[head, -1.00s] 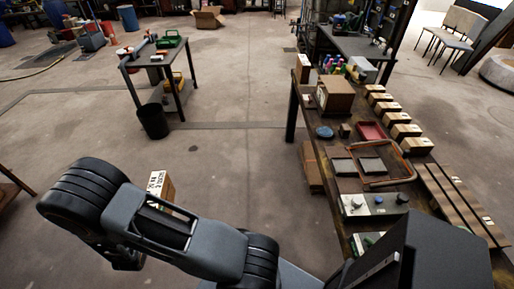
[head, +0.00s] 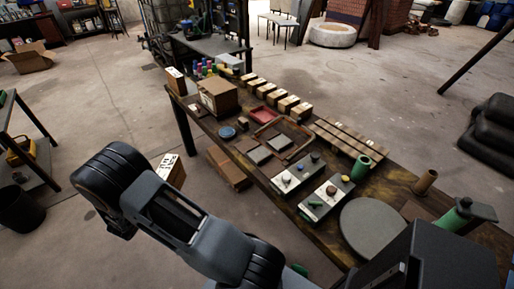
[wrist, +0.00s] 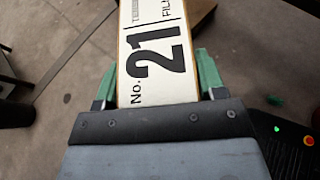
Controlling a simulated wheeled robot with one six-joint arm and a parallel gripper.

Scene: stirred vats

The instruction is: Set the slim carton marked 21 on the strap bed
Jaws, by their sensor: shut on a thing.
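The slim carton marked 21 (wrist: 155,50) is white-faced with black print and brown edges. My gripper (wrist: 157,80) is shut on it, with a green finger on each side. In the head view the carton (head: 171,172) shows beyond my arm, held over open floor left of the long workbench (head: 214,122); my arm hides its lower part and the fingers. A brown slatted panel with dark strips (head: 350,141), which looks like the strap bed, lies at the bench's far edge, right of the row of boxes. It looks empty.
The bench also holds a row of small boxes (head: 270,91), a brown box (head: 217,96), a red tray (head: 263,115), two control boxes (head: 297,173), a green cup (head: 361,167) and a round grey disc (head: 374,230). A flat carton (head: 229,168) sits below the bench's near edge.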

